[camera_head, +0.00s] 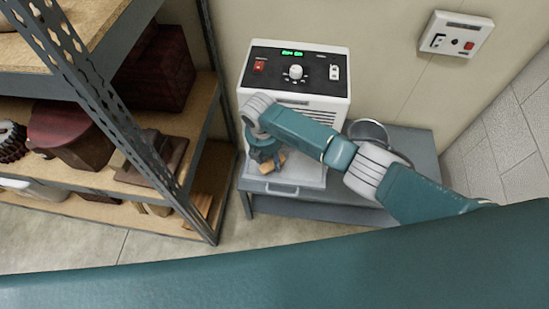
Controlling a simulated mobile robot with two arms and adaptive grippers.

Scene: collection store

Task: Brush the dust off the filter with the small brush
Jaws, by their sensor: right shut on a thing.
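My right gripper (266,157) hangs down in front of the white machine, shut on a small tan wooden thing that looks like the brush (276,163). Its bristles cannot be made out. A pale flat panel or tray (310,174) lies just below and in front of the machine, under the gripper. It may be the filter; dust on it is too small to tell. I cannot tell whether the brush touches it. My right forearm hides part of the machine's front. My left gripper is not in view.
The machine (333,63), with a lit green display, a knob and a red switch, stands on a grey table (419,146). A round metal-rimmed thing (369,128) sits behind my arm. A shelf rack (207,135) with several objects stands close on the left. A switch box (455,36) is on the wall.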

